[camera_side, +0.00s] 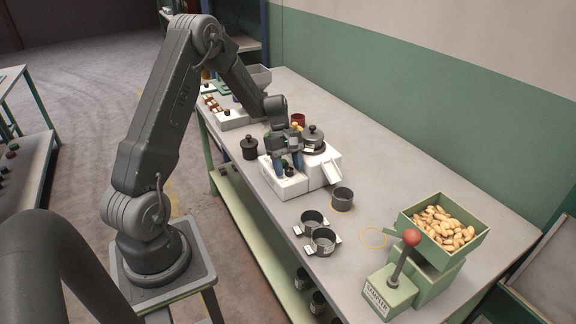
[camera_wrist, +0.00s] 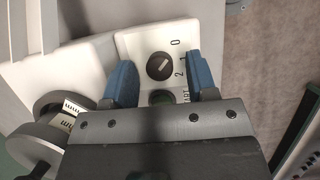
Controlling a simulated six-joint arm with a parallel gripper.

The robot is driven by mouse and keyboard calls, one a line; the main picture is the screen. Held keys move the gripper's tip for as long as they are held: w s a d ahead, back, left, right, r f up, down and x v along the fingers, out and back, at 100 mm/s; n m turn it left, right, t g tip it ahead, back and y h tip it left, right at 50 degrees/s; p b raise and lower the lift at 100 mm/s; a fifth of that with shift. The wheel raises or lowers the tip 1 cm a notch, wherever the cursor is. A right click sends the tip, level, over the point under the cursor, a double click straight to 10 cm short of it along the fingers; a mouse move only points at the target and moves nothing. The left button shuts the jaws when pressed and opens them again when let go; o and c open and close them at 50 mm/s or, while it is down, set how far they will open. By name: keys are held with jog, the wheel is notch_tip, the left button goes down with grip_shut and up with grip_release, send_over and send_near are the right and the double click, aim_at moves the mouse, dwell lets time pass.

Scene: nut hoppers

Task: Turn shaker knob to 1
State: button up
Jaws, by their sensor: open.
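The shaker knob (camera_wrist: 159,66) is a round black dial with a white line, on a white panel marked 0, 1 and 2. Its line slants to the upper right, on the side of the 0 and 1 marks; I cannot tell exactly which it meets. My gripper (camera_wrist: 161,72) is open, with one blue finger on each side of the knob and a gap to it. In the side view my gripper (camera_side: 288,161) is over the white shaker unit (camera_side: 285,186), and the small dark knob shows below the fingers.
A metal-lidded pot (camera_side: 313,138) stands on the shaker unit. A black jar (camera_side: 250,148), dark cups (camera_side: 322,241) and a green nut hopper (camera_side: 432,243) stand on the bench (camera_side: 400,190).

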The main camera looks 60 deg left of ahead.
jog(key=shift+c, duration=0.2)
jog(key=c, duration=0.9)
jog(key=m+g, duration=0.1)
jog(key=m, duration=0.2)
jog(key=shift+w, duration=0.1)
jog(key=o, duration=0.9)
jog(key=shift+o, duration=0.2)
jog(key=shift+r, duration=0.15)
jog(key=v, duration=1.3)
jog(key=shift+r, duration=0.3)
